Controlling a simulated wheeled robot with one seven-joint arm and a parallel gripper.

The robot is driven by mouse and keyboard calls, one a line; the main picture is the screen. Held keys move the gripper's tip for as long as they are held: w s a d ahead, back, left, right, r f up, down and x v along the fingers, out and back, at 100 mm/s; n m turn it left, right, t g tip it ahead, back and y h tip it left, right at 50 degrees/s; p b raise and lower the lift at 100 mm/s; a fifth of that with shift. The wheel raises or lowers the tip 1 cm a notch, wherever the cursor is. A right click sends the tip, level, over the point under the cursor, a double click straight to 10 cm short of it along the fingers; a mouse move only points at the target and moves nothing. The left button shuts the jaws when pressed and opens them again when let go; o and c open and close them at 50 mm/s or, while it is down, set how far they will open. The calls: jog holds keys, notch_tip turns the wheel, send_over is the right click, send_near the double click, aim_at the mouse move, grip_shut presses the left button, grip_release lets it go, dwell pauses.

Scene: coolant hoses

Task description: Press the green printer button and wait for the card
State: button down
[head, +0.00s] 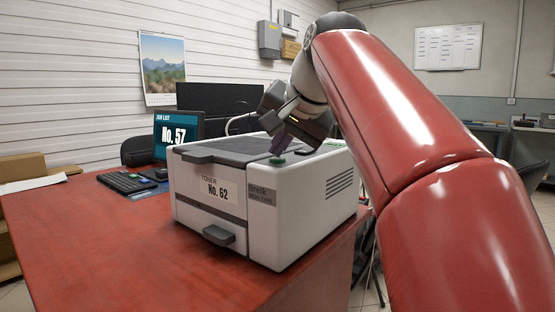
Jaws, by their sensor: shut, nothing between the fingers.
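The white and grey printer (305,203) stands on the red desk, with labels reading "TONER No. 62" and "Breik" on its front. My red arm comes in from the right.
The red desk (110,235) has free room left of the printer. A keyboard (126,182) and a screen (178,133) reading "JOB LIST No. 57" are behind at left. Cardboard boxes (22,167) with paper on top stand at far left.

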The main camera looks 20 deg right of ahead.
aim_at(280, 160)
jog(key=shift+r, duration=0.1)
dwell(0.3)
jog(key=shift+r+p, duration=0.6)
jog(key=shift+p, duration=0.25)
jog(key=shift+r, duration=0.1)
notch_tip(280, 160, up, 5)
jog(key=p, duration=0.5)
